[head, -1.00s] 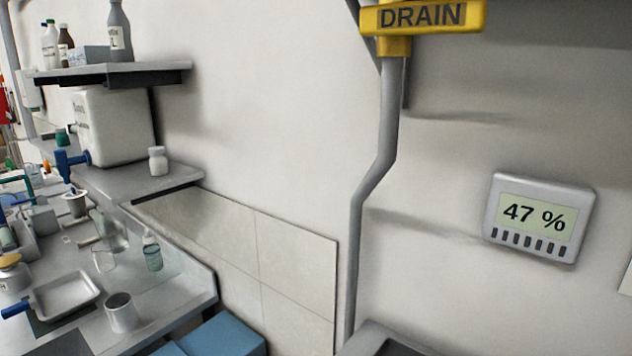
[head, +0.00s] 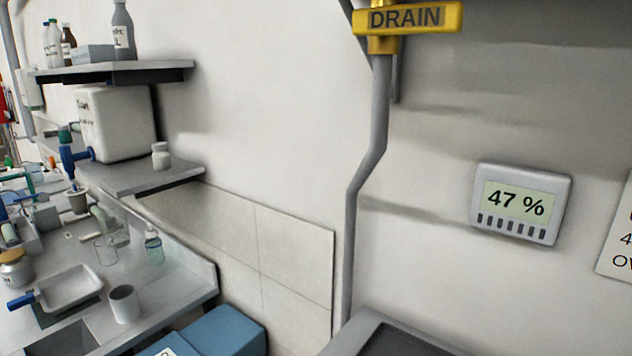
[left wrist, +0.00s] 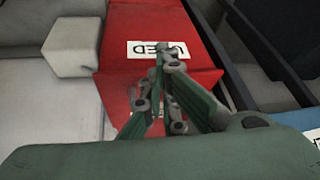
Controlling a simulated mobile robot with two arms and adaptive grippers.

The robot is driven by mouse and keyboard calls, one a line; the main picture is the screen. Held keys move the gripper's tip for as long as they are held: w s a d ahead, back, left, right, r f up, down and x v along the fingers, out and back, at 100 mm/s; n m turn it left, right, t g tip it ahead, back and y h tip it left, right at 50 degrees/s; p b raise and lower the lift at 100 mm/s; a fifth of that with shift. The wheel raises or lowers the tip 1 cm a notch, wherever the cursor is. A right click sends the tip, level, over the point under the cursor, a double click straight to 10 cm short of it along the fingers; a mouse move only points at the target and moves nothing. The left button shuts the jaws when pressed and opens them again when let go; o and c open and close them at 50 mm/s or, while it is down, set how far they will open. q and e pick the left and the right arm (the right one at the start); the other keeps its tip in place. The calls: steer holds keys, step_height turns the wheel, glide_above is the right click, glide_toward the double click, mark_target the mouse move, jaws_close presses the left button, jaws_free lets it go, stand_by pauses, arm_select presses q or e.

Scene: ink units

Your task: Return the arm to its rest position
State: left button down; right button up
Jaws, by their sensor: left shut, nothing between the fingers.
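My left gripper (left wrist: 162,62) shows in the left wrist view, its green fingers together at the tips with nothing between them. It is in front of a red box (left wrist: 128,22) with a white label (left wrist: 150,50), whose lettering is partly hidden by the fingers. I cannot tell how far the fingertips are from the box. Neither arm shows in the head view, and my right gripper is in no view.
In the head view a bench (head: 190,268) with a tray (head: 70,288) and a grey cup (head: 124,304) is at left. Blue boxes (head: 222,330) stand beside it. A drain pipe (head: 362,190) runs down the wall. A white block (left wrist: 72,48) adjoins the red box.

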arm_select(q)
steer(key=s+f+n+g+y, duration=0.1)
steer(key=s+f, duration=0.6)
steer(key=f, duration=0.3)
steer(key=s+d+f+g, duration=0.1)
steer(key=s+f, duration=0.3)
steer(key=s, duration=0.4)
steer(key=s+d+f+n+g, duration=0.1)
steer(key=s+d+f, duration=0.3)
steer(key=s, duration=0.5)
steer(key=s+d+f+g, duration=0.1)
steer(key=s+d+f, duration=0.2)
steer(key=s, duration=0.6)
steer(key=shift+f, duration=0.5)
